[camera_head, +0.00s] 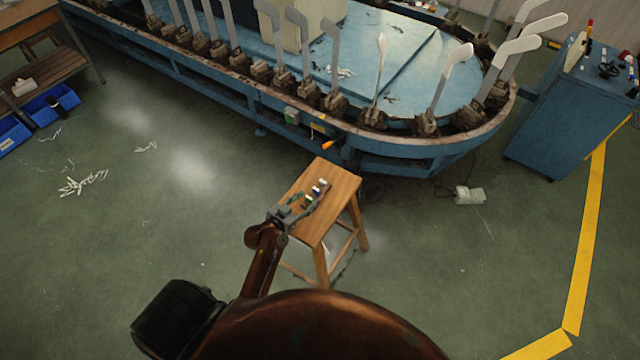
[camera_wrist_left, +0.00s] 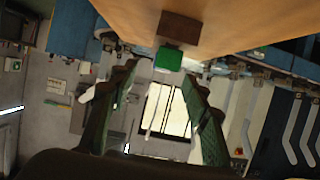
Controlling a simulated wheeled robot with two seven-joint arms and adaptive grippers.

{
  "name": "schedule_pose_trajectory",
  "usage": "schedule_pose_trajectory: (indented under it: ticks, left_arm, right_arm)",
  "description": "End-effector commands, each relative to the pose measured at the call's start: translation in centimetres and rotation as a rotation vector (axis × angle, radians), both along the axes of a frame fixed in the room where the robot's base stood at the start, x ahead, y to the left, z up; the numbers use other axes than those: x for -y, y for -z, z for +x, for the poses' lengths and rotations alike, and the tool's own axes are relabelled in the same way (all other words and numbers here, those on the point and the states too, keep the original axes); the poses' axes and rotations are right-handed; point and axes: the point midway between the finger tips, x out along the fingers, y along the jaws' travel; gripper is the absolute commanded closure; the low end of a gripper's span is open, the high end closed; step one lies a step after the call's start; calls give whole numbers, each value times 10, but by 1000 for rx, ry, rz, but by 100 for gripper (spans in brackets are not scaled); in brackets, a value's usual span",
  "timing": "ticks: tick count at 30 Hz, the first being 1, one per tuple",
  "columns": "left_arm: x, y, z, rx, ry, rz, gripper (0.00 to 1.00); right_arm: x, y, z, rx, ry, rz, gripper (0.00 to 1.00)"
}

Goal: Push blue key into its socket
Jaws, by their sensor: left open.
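A small device (camera_head: 318,188) with white, dark and coloured parts lies on the wooden stool (camera_head: 326,217). It is too small in the head view to pick out a blue key or its socket for certain. My left gripper (camera_head: 310,205) is over the stool at the near side of the device. In the left wrist view my left gripper (camera_wrist_left: 160,76) has its two green fingers apart, with nothing held. A green block (camera_wrist_left: 168,59) shows beyond and between the fingertips, next to a brown block (camera_wrist_left: 179,28) on the wooden top. My right gripper is not in view.
A blue oval machine (camera_head: 400,152) with several upright pale sock boards stands just behind the stool. A blue cabinet (camera_head: 572,118) is at the right, and a wooden bench (camera_head: 55,75) with blue bins is at the left. The floor around the stool is mostly clear.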

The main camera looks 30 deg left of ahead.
Motion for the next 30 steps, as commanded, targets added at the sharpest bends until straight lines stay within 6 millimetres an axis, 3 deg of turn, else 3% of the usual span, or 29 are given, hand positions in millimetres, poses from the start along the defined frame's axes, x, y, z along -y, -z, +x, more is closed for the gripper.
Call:
schedule_pose_trajectory:
  ticks: [12,21,30]
  left_arm:
    - [-8,12,28,1,-18,-1,56]
    - [-7,27,64,0,-17,-1,56]
    - [-6,28,68,-1,-14,0,57]
  right_arm:
    - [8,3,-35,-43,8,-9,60]
    - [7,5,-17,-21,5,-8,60]
    - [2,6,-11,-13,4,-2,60]
